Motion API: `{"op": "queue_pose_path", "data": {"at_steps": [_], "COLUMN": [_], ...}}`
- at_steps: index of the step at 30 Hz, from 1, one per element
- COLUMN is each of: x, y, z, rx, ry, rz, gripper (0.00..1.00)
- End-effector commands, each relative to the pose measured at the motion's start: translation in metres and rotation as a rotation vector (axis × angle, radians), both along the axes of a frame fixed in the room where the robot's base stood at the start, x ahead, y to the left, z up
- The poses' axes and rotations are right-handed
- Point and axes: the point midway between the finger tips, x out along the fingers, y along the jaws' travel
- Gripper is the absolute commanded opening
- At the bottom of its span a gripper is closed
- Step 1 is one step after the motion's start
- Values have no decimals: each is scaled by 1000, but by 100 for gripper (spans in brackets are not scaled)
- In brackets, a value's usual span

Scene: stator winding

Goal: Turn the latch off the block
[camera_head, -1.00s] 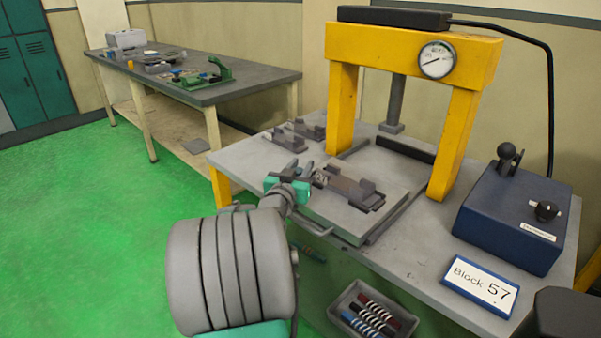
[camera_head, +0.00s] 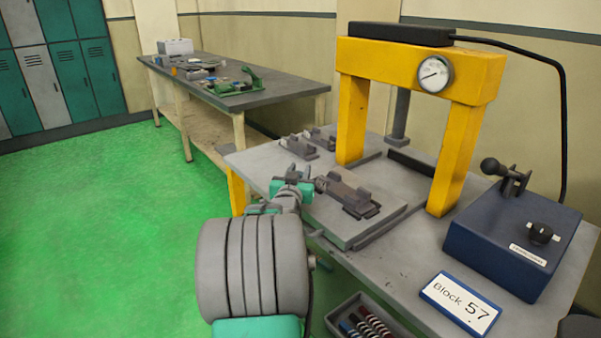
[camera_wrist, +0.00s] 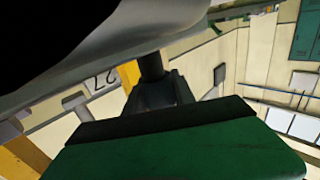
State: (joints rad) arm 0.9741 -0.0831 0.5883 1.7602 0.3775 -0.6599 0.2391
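The block (camera_head: 340,216) is a flat grey plate on the press table in the head view. A darker grey latch-like bar (camera_head: 347,195) with raised ends lies on it. My gripper (camera_head: 307,184) is at the left end of this bar, very close to it; I cannot tell whether they touch. The finger opening is too small to read there. In the wrist view a large green and black part (camera_wrist: 185,145) fills the bottom, with a dark round post (camera_wrist: 151,67) behind it. A grey curved surface covers the upper left, and the fingertips are not clearly seen.
A yellow press frame (camera_head: 352,120) with a gauge stands behind the block. A blue control box (camera_head: 515,240) with a lever and a "Block 57" sign (camera_head: 461,303) are at the right. Small grey fixtures (camera_head: 299,147) sit behind my gripper. A tray (camera_head: 337,316) of striped parts is below.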

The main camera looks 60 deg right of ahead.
Motion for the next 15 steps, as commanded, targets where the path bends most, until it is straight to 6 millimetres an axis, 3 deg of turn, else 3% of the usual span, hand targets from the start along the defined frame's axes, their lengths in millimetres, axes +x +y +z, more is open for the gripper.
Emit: {"op": "queue_pose_path", "data": {"at_steps": [8,15], "x": [1,1], "y": [1,2], "z": [0,0], "rx": [0,1], "ry": [1,1], "rz": [1,2], "gripper": [52,52]}}
